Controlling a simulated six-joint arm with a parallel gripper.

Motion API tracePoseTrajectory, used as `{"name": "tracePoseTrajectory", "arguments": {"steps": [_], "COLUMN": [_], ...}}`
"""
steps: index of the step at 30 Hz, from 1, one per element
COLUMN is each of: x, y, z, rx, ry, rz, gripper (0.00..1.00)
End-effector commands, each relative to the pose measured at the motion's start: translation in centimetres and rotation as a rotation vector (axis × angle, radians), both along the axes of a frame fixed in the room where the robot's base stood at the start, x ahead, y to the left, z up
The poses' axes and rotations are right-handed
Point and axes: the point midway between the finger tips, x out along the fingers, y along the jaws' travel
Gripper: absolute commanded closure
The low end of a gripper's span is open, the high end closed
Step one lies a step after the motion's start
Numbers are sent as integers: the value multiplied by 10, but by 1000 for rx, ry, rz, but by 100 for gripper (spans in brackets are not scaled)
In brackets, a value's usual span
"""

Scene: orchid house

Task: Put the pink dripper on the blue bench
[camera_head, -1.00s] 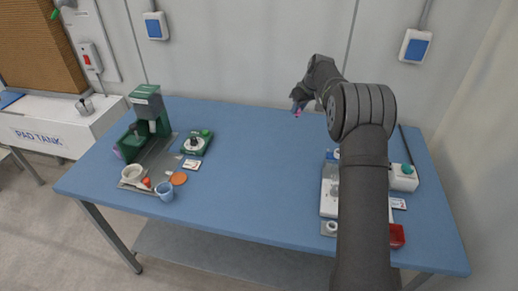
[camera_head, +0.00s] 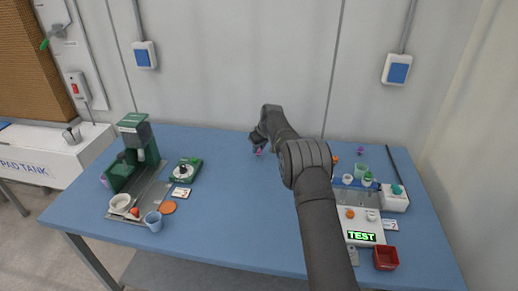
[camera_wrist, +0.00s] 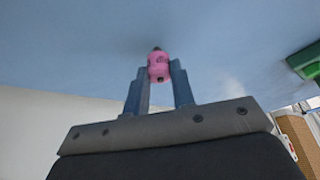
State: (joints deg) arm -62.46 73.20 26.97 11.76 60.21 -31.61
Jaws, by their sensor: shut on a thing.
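The pink dripper (camera_wrist: 159,67) is a small pink piece with a dark tip, held between the two fingers of my gripper (camera_wrist: 159,84) in the wrist view. My gripper is shut on it. In the head view my gripper (camera_head: 258,149) is over the back middle of the blue bench (camera_head: 245,205), and only a small pinkish spot of the dripper shows there. The dripper is close to the blue surface in the wrist view, but I cannot tell whether it touches.
A green machine (camera_head: 137,140) stands on a grey tray at the left, with a white bowl (camera_head: 120,203) and a blue cup (camera_head: 153,221). A green scale (camera_head: 186,170) is nearby. At the right are a white TEST device (camera_head: 362,236) and a red box (camera_head: 386,258). The bench middle is clear.

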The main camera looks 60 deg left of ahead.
Motion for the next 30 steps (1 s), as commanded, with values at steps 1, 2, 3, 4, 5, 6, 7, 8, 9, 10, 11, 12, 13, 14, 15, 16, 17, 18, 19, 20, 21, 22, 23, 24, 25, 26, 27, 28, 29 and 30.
{"name": "tracePoseTrajectory", "arguments": {"steps": [1, 2, 3, 4, 5, 6, 7, 8, 9, 10, 11, 12, 13, 14, 15, 16, 17, 18, 19, 20, 21, 22, 23, 24, 25, 26, 27, 28, 29, 30], "x": [0, 0, 0, 0, 0, 0, 0, 0, 0, 0, 0, 0, 0, 0, 0, 0, 0, 0, 0, 0, 0, 0, 0, 0, 0, 0, 0, 0, 1, 0], "y": [0, 0, 0, 0, 0, 0, 0, 0, 0, 0, 0, 0, 0, 0, 0, 0, 0, 0, 0, 0, 0, 0, 0, 0, 0, 0, -1, -1, -3, -4], "z": [-4, -5, -5, -5, -5, -4, -4, -5, -5, -6, -7, -9, -8, -8, -8, -8, -8, -8, -8, -8, -8, -8, -8, -7, -6, -5, -2, 1, 4, 8], "rx": [0, 0, 1, 1, 1, 1, 1, 1, 1, 1, 0, 1, 1, 1, 1, 1, 1, 1, 1, 1, 1, 1, 1, 1, 1, 1, 1, 2, 2, 2], "ry": [0, 0, 0, -1, 0, 0, 0, 0, 0, 0, 0, 0, -1, -1, 0, 0, 0, 0, 0, 0, 0, 0, 0, 0, -1, -1, -1, -1, -1, -1], "rz": [0, 0, 0, 0, 0, 0, 0, 0, 0, 0, 0, 0, 0, 0, 0, 0, 0, 0, 0, 0, 1, 1, 1, 1, 1, 1, 1, 1, 1, 0], "gripper": [100, 100, 100, 100, 100, 100, 100, 100, 100, 100, 100, 100, 73, 67, 60, 55, 55, 55, 55, 55, 55, 55, 55, 55, 55, 55, 55, 55, 55, 55]}}
